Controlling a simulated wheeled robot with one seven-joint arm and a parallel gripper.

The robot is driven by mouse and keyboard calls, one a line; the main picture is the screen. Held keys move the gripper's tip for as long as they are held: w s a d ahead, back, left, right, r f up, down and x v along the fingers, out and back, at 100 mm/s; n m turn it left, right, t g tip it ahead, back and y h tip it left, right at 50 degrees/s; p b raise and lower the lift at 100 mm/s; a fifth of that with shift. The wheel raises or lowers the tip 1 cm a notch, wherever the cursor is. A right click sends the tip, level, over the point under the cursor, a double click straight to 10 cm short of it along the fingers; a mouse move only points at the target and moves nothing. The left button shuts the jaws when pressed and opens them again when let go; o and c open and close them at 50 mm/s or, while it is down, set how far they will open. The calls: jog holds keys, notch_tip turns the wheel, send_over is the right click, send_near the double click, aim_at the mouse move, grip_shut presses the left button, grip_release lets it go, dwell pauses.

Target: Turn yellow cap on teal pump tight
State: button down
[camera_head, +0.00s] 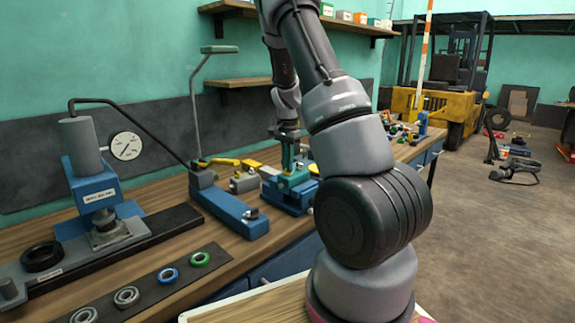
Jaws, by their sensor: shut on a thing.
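The teal pump (292,183) stands on the workbench, joined to a blue base (296,203), near the middle of the head view. My gripper (289,150) points down onto the top of the pump. It is shut on what seems to be the yellow cap, which is small and mostly hidden at the fingers. I cannot tell how far the cap is turned or whether it sits flush.
On the wooden bench, a blue press with a dial gauge (124,146) stands left. A blue lever tool (229,212) is left of the pump. Several rings lie on a dark strip (145,286) in front. A yellow forklift (444,112) stands behind at right, beside open floor.

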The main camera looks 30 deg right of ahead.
jog(key=shift+r+m, duration=0.1)
jog(key=shift+m, duration=1.5)
jog(key=c, duration=0.9)
grip_release()
jog(key=shift+c, duration=0.2)
notch_tip(320, 180, up, 11)
